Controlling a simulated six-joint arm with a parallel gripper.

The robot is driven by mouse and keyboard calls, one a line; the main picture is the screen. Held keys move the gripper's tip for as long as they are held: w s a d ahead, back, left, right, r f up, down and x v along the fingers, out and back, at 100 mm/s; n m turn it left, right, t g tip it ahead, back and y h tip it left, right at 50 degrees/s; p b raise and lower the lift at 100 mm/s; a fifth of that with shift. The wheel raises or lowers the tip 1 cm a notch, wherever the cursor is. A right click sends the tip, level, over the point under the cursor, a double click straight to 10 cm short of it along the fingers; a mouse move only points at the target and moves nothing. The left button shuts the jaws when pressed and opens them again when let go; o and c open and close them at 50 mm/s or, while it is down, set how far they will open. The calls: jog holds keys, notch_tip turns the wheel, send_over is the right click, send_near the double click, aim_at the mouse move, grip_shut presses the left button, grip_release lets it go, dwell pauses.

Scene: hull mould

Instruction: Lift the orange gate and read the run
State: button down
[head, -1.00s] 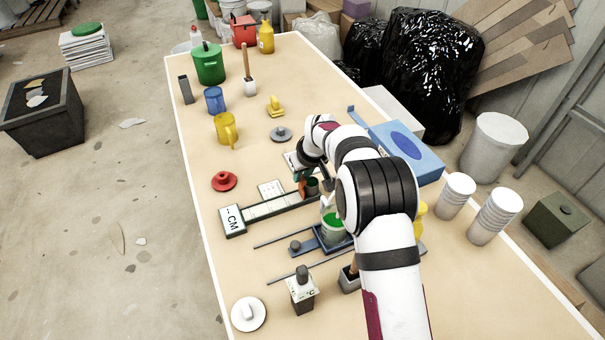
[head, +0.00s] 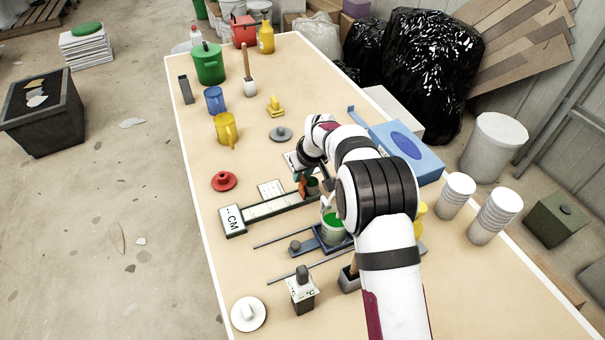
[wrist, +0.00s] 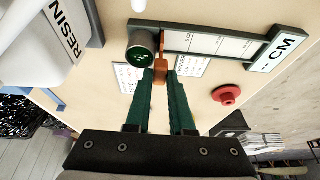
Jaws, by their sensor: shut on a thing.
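The orange gate (wrist: 160,68) is a small tab standing beside a dark green cup (wrist: 140,48) at one end of the flow channel (wrist: 205,42). My gripper (wrist: 160,82) is shut on the gate, with its green fingertips on either side of it. In the head view the gate (head: 302,188) shows as a small orange patch, partly covered by my wrist. The channel (head: 275,208) is a long marked strip with a label (head: 232,219) at its far end that reads "-- CM".
A white resin container (wrist: 45,45) stands close by in the wrist view. A pot with green contents (head: 333,226) sits on a blue base by my arm. A red knobbed disc (head: 224,181) and a printed card (head: 271,189) lie near the channel.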

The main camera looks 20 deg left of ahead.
jog(key=shift+r, duration=0.1)
dwell(0.3)
jog(key=shift+r, duration=1.4)
jog(key=c, duration=0.8)
grip_release()
jog(key=v, duration=1.5)
jog(key=shift+s+d+r, duration=0.1)
jog(key=shift+r, duration=0.3)
